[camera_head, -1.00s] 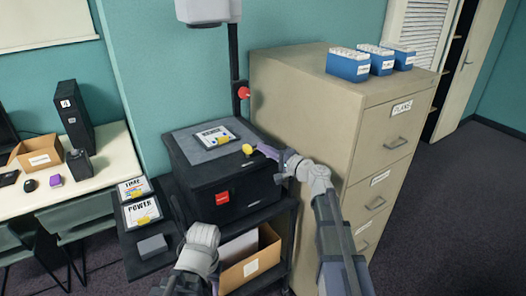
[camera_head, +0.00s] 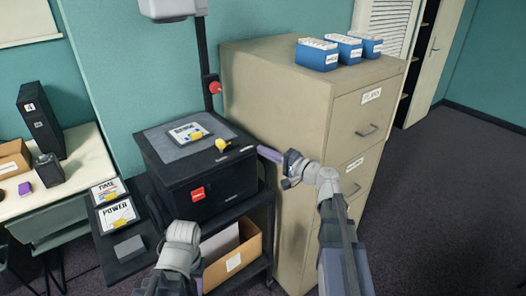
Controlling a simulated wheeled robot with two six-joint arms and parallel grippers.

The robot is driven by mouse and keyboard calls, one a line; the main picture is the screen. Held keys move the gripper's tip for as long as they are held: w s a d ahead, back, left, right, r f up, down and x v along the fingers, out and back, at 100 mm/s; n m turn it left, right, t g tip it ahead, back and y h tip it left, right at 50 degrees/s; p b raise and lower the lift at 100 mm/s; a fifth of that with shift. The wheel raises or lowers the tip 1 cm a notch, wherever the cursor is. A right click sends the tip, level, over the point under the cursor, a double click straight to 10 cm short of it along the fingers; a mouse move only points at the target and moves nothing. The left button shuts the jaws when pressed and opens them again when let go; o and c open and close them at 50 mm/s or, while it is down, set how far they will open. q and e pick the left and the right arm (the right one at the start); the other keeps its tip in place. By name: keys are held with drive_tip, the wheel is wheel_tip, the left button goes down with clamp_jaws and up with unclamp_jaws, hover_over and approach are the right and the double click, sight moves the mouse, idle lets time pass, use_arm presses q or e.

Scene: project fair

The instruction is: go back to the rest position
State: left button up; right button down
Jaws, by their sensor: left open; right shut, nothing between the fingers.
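My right gripper (camera_head: 265,152) has purple fingers and is shut with nothing between them. It is in front of the beige filing cabinet, to the right of the black projector box (camera_head: 228,180) and apart from the yellow knob (camera_head: 221,145) on that box. My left gripper (camera_head: 197,283) is low in the picture, in front of the black cart. Its wrist hides most of it, and its fingertips are hard to make out.
The filing cabinet (camera_head: 285,130) bears several blue card boxes (camera_head: 317,55). The cart's lower shelf holds a cardboard box (camera_head: 245,258). A dark side shelf bears the TIME (camera_head: 107,191) and POWER (camera_head: 117,215) cards. Open floor (camera_head: 450,200) lies to the right.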

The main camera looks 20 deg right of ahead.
drive_tip(key=s+a+f+n+g+h, duration=0.1)
drive_tip(key=s+a+f+n+g, duration=0.5)
drive_tip(key=a, duration=0.4)
drive_tip(key=s+a+f+n+g, duration=0.3)
drive_tip(key=s+a+f+g, duration=0.25)
drive_tip(key=a+f, duration=0.35)
drive_tip(key=s+f+n+g+h, duration=0.2)
drive_tip(key=s+f+n+h, duration=0.1)
drive_tip(key=s+h, duration=0.2)
drive_tip(key=s+d+f+n+g+h, duration=0.1)
drive_tip(key=s+f+n+g+h, duration=0.1)
drive_tip(key=s, duration=0.7)
drive_tip(key=f+n+h, duration=0.1)
drive_tip(key=f+h, duration=0.1)
drive_tip(key=h, duration=0.1)
drive_tip(key=shift+d, duration=0.25)
drive_tip(key=shift+s, duration=0.1)
